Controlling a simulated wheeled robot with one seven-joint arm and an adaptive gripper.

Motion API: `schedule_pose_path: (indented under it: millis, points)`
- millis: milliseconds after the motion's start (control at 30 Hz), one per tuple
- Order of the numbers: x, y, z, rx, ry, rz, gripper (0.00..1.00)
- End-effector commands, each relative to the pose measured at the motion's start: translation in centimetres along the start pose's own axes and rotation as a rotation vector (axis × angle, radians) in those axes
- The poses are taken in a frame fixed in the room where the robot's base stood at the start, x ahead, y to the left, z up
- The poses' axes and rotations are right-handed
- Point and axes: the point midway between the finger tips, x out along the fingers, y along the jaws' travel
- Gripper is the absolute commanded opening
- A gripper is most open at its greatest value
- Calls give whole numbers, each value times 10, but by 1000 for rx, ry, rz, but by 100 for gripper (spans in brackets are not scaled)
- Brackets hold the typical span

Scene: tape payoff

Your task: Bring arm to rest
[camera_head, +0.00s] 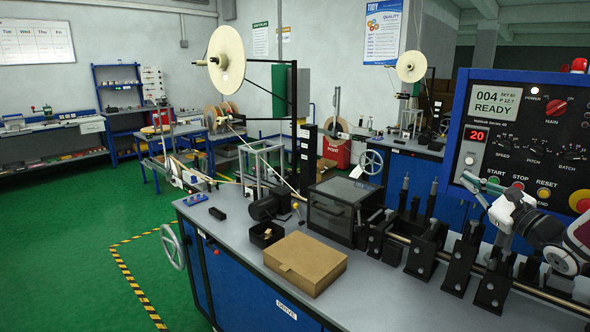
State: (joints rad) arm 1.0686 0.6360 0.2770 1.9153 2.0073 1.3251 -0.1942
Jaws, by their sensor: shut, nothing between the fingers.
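My arm (548,232), with white and dark links, reaches in from the right edge over the workbench. My gripper (470,181) is at its left end, shut and empty, with slim fingertips pointing up and left. In the picture it overlaps the lower left of the blue control panel (455,150), close to the green START button. I cannot tell whether the fingertips touch the panel. The panel's screen reads 004 and READY, and a red display reads 20.
A large tape reel (227,58) stands behind. Green floor (75,225) is open at left.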

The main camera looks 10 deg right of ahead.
Motion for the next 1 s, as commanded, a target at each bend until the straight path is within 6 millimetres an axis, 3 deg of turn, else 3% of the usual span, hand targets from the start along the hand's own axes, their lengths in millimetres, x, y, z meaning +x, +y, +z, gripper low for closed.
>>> schedule_pose_path:
  millis: [33, 100, 233, 367, 500, 600, 733, 867, 1000]
  points:
    - [14, 23, 28, -38, -23, 94, 0]
    - [24, 58, 62, -91, -49, 226, 0]
    - [29, 125, 122, -212, -94, 479, 0]
    - [11, 192, 177, -370, -137, 737, 0]
    - [-26, 248, 221, -566, -175, 983, 0]
    - [-60, 278, 243, -724, -198, 1138, 0]
    - [-108, 301, 263, -947, -223, 1307, 0]
    - [-153, 308, 273, -1192, -241, 1435, 0]
    - [-195, 303, 276, -1470, -255, 1522, 0]
